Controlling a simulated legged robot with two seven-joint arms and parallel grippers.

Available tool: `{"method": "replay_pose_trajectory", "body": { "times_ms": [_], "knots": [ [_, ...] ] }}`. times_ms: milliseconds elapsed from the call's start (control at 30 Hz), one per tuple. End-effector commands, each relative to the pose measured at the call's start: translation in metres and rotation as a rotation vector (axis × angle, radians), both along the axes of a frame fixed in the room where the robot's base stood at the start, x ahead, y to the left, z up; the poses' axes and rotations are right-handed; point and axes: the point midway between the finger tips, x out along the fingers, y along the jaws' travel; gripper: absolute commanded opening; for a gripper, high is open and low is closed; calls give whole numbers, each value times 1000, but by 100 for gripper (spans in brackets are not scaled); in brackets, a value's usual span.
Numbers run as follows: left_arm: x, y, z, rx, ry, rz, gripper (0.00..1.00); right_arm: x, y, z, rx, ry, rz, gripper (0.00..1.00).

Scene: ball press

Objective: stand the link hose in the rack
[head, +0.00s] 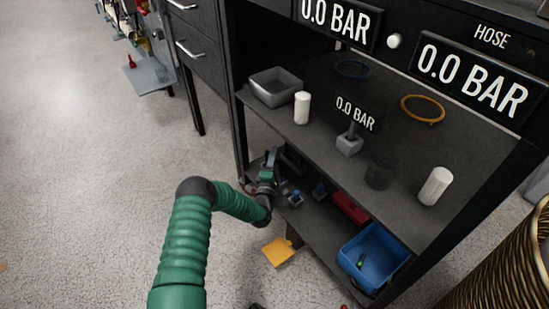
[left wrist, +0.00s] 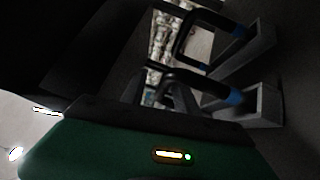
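My left gripper (head: 268,178) reaches into the lower shelf of the black bench, at its left end. In the left wrist view, a dark curved hose (left wrist: 205,77) with a blue band ends at a grey block (left wrist: 262,104). It passes right at my left fingers (left wrist: 172,98); I cannot tell whether they grip it. A second dark hose (left wrist: 184,36) with a blue band runs to another grey block (left wrist: 262,45) beyond it. I cannot tell which is the link hose. In the head view, small grey and blue pieces (head: 295,199) stand beside the gripper. My right gripper is not in view.
The upper shelf (head: 318,118) lies close above my left gripper. It carries a grey tray (head: 277,88), white cylinders (head: 302,107) and an orange ring (head: 423,109). On the lower shelf are a red box (head: 350,208) and a blue bin (head: 362,272). Open floor (head: 90,180) lies to the left.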

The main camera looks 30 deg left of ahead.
Motion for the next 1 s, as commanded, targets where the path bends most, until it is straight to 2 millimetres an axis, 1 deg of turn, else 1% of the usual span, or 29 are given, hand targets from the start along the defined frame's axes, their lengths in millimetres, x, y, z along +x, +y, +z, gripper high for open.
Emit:
{"method": "replay_pose_trajectory", "body": {
  "times_ms": [300,367,433,467,567,700,800,900,1000],
  "knots": [
    [-1,0,0,-1,2,0,40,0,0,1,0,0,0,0],
    [-5,-2,0,-2,3,-1,40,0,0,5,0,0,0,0],
    [-14,-5,0,-3,5,0,40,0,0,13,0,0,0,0],
    [-19,-7,0,-3,6,0,40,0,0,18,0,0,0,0],
    [-44,-16,-1,-4,7,0,40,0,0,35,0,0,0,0],
    [-83,-30,-6,-5,8,0,40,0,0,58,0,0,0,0],
    [-110,-40,-11,-6,8,0,40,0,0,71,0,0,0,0],
    [-132,-48,-17,-4,6,-1,40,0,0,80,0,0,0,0],
    [-148,-53,-21,-2,3,0,40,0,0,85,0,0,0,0]
  ]
}}
